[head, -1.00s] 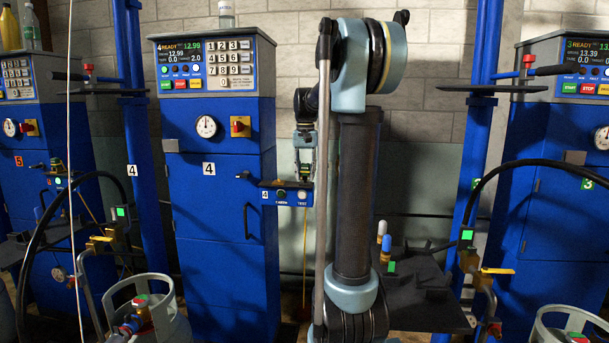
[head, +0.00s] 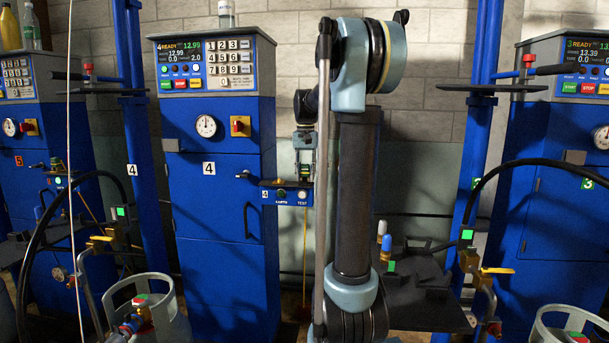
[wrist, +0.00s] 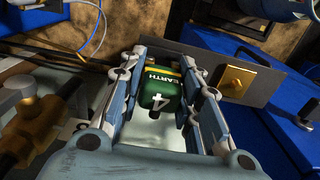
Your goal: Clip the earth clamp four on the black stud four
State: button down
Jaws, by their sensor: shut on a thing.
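The earth clamp four (wrist: 161,92) is a green block with a yellow stripe and the words EARTH and 4, seen in the wrist view. My gripper (wrist: 163,72) is shut on it, with a jaw on each side. In the head view my gripper (head: 304,170) points down beside cabinet four, just above a small blue panel (head: 286,194) marked 4, with EARTH and TEST labels. The clamp is too small to make out clearly there. I cannot clearly pick out the black stud four in either view.
Blue cabinet four (head: 215,235) stands left of my gripper. A grey plate with a brass-coloured square (wrist: 237,81) lies right of the clamp in the wrist view. A gas cylinder (head: 172,325) stands at lower left. A dark platform (head: 425,300) is at right.

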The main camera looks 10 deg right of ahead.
jog(key=shift+f, duration=0.25)
jog(key=c, duration=1.1)
grip_release()
notch_tip(320, 180, up, 12)
jog(key=shift+f, duration=0.1)
